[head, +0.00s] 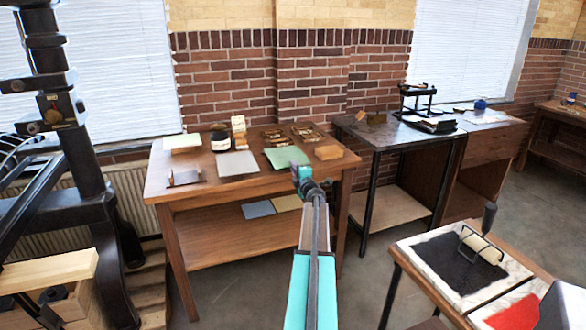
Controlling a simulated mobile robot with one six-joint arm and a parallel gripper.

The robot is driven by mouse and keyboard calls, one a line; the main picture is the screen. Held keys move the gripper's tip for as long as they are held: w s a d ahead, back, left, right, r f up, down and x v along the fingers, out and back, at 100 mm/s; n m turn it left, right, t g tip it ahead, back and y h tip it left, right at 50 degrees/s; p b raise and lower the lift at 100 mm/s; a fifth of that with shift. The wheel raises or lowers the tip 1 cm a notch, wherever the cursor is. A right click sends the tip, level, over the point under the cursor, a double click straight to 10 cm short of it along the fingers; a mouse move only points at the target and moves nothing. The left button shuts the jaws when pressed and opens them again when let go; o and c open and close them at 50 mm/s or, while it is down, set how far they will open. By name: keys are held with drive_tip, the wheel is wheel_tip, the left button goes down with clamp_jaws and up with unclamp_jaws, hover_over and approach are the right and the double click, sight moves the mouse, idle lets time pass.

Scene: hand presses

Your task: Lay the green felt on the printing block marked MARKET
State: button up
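My gripper (302,172) is at the felt's front edge in the picture and covers a small part of that edge. I cannot tell whether it touches the felt or whether its fingers are apart. No marking MARKET is readable in this view. A small tan block (327,152) stands to the right of the felt, but any lettering on it is too small to read.
The wooden table (225,188) also holds a grey sheet (237,163), a dark jar (219,137) and trays of small pieces (277,138). Blue and yellow sheets lie on its lower shelf. A black-topped table stands right. An inking table with a roller (482,248) is nearer, lower right.

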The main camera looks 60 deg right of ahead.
clamp_jaws()
wheel_tip(320, 180, up, 3)
drive_tip(key=p, duration=0.3)
idle(0.4)
idle(0.3)
drive_tip(key=s+a+r+p, duration=0.3)
drive_tip(key=s+a, duration=0.1)
drive_tip(key=s, duration=0.1)
drive_tip(key=shift+s+a, duration=0.2)
idle(1.1)
